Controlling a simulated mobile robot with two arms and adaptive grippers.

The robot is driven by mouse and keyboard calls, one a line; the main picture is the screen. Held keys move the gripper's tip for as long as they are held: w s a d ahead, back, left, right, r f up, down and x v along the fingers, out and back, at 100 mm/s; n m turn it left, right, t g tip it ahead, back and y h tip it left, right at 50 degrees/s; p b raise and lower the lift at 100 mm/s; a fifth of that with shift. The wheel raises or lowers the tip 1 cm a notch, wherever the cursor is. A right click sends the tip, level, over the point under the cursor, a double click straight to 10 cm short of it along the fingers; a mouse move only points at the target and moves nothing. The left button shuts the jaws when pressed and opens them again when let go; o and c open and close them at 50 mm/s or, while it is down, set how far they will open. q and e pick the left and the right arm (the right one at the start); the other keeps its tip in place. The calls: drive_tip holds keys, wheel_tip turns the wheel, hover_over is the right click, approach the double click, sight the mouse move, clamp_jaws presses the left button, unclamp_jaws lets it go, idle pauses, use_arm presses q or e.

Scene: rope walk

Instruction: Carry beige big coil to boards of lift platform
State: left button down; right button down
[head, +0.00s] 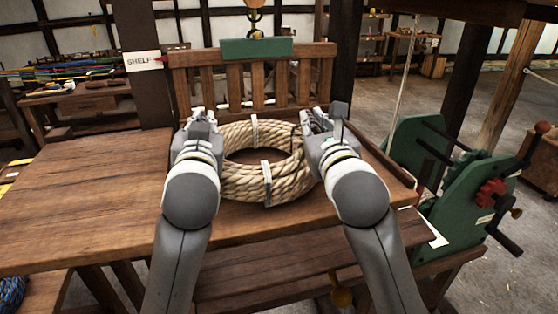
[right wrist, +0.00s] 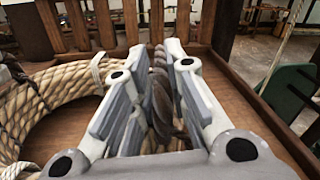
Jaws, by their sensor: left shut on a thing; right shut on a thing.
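The beige big coil (head: 266,180) is a thick ring of rope bound with pale bands. It lies flat at, or just above, the wooden boards (head: 268,217) in front of a slatted back; I cannot tell whether it touches them. My left gripper (head: 203,122) is shut on the coil's left side, its fingertips partly hidden. My right gripper (head: 317,122) is at the coil's right side. In the right wrist view, its fingers (right wrist: 158,95) are closed around darker rope strands, with the pale coil (right wrist: 62,98) to the left.
The slatted back (head: 253,82) with a green plate (head: 257,48) rises behind the coil. A low wooden edge runs along the right. A bare tabletop (head: 90,200) extends left. A green cranked machine (head: 470,190) stands close on the right. A dark post (head: 138,60) bears a SHELF sign.

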use_arm(q)
drive_tip(key=shift+s+a+f+b, duration=0.15)
drive_tip(key=shift+a+f+b, duration=0.25)
drive_tip(key=shift+a, duration=0.15)
use_arm(e)
drive_tip(key=shift+s+f, duration=0.1)
drive_tip(key=shift+f, duration=0.35)
use_arm(q)
drive_tip(key=c, duration=1.6)
unclamp_jaws()
drive_tip(key=shift+f, duration=0.15)
use_arm(e)
drive_tip(key=c, duration=1.5)
unclamp_jaws()
drive_tip(key=shift+f, duration=0.15)
use_arm(q)
drive_tip(key=shift+o, duration=0.2)
drive_tip(key=shift+d, duration=0.2)
use_arm(e)
drive_tip(key=shift+o, duration=0.6)
drive_tip(key=shift+d, duration=0.1)
